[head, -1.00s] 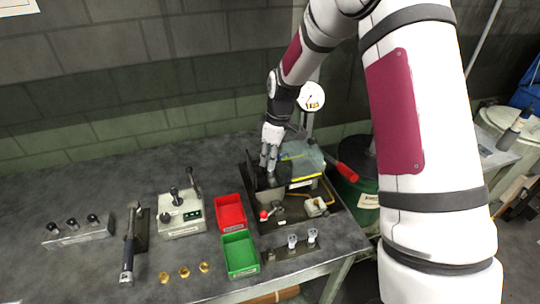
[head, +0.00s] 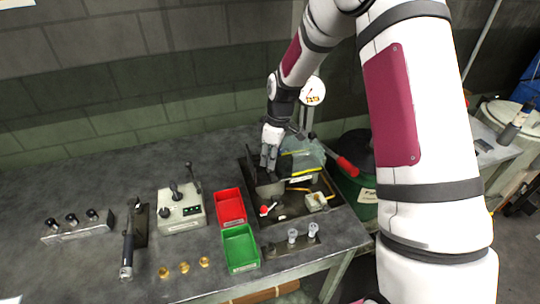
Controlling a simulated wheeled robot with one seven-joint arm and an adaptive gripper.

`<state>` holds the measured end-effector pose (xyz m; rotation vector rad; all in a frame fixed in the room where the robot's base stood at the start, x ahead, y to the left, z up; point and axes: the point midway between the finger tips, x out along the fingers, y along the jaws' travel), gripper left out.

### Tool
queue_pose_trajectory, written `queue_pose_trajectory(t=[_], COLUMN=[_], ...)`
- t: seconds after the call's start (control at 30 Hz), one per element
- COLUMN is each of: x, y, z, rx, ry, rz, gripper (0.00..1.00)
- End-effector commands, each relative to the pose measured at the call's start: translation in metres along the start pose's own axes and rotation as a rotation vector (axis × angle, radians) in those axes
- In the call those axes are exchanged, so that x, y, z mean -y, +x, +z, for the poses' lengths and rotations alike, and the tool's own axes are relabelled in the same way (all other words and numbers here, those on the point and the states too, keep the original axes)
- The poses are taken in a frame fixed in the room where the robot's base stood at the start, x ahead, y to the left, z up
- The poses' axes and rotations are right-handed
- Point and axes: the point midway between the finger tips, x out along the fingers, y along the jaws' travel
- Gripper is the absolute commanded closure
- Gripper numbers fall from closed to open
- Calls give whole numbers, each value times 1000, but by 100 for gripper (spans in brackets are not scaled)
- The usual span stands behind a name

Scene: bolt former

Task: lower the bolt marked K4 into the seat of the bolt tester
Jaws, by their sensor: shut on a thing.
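My gripper (head: 269,164) points down at the back of a dark tray (head: 330,215) on the right part of the bench. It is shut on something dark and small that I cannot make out. A grey rounded part (head: 270,189) lies just below the fingers; I cannot tell whether they touch. A pale rack (head: 78,228) at the left holds three dark-topped pieces. No K4 mark is readable.
A red bin (head: 230,207) and a green bin (head: 240,249) stand left of the tray. A dark-handled tool (head: 128,248) and three brass pieces (head: 185,268) lie farther left. Two pale pegs stand in a dark holder (head: 285,246) at the front edge. A red handle (head: 347,167) sticks out at right.

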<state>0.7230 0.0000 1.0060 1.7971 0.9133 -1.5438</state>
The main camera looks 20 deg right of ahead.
Motion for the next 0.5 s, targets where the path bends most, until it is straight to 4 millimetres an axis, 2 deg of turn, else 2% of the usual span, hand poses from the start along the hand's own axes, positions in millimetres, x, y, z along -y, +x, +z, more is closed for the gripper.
queue_pose_trajectory(t=[0.03,0.07,0.13,0.17,0.5], x=[0,0,0,0,0], y=[1,1,1,1,-2], z=[0,0,0,0,0], rx=[0,0,0,0,0], ry=[0,0,0,0,0], rz=[0,0,0,0,0], gripper=[100,77,61,58,58])
